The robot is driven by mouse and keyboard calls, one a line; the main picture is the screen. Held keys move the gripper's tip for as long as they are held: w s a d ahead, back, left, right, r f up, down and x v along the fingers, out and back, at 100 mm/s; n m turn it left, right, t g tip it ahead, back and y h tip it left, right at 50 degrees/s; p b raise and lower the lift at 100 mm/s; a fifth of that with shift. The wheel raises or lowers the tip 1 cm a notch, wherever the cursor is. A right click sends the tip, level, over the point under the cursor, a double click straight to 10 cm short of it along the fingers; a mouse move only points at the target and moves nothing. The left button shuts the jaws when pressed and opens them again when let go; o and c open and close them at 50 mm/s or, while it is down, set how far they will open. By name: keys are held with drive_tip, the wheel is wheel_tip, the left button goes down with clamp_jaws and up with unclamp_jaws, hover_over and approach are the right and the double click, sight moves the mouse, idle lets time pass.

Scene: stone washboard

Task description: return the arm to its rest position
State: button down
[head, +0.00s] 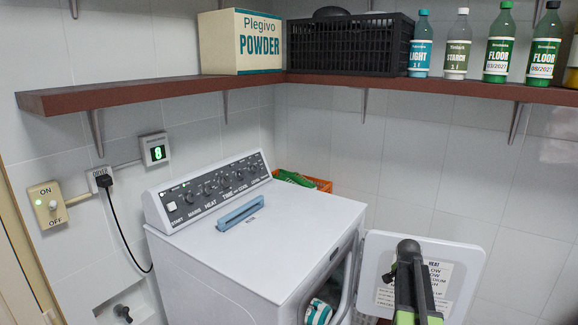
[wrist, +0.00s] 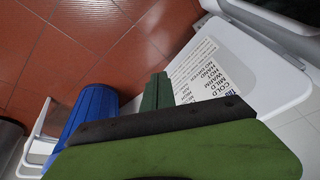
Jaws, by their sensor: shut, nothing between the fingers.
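My gripper shows in the wrist view (wrist: 158,95) as green and dark parts, shut and empty. In the head view my green and black arm stands at the lower right, in front of the open dryer door (head: 466,262). The arm covers part of the printed label on the door. In the wrist view the door (wrist: 265,75) and its label lie beyond the gripper at the upper right. I cannot tell the exact gap between gripper and door.
The white dryer (head: 290,232) stands left of the door, with cloth (head: 319,312) in its opening. A blue bar (head: 240,213) lies on top. A brown shelf (head: 330,82) holds bottles and a black crate (head: 349,45). A blue bin (wrist: 88,118) stands on red tiles (wrist: 95,45).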

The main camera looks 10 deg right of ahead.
drive_tip(key=s+a+r+n+y+p, duration=0.1)
drive_tip(key=s+a+n, duration=0.2)
drive_tip(key=a, duration=1)
drive_tip(key=s+a+r+n+g+y+p, duration=0.1)
drive_tip(key=a+n, duration=0.5)
drive_tip(key=a, duration=0.8)
drive_tip(key=s+a+r+n+g+y+p, duration=0.1)
drive_tip(key=s+a+n, duration=0.4)
drive_tip(key=a, duration=0.9)
drive_tip(key=shift+s+a+r+n+y+p, duration=0.15)
drive_tip(key=shift+r+n+y+p, duration=0.25)
drive_tip(key=shift+p, duration=0.45)
